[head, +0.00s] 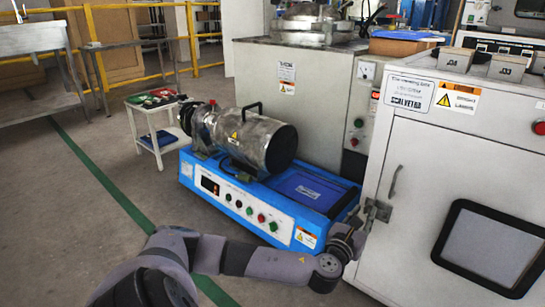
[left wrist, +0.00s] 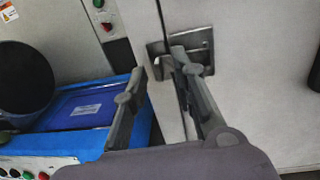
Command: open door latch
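The door latch (head: 378,210) is a small metal fitting at the left edge of the white cabinet door (head: 412,200). In the left wrist view the latch (left wrist: 203,42) is a shiny plate across the gap at the door's edge. My left gripper (head: 350,238) is close to the latch, at its lower left in the head view. In the left wrist view my left gripper (left wrist: 160,66) is open, with its fingers apart. The right finger covers part of the latch; whether it touches cannot be told. My right gripper is not in view.
A blue machine (head: 265,205) with a metal cylinder (head: 262,143) stands left of the cabinet, close to my left arm. The door has a black-framed window (head: 490,247) and a thin curved handle (head: 394,181). Open floor (head: 60,230) lies to the left.

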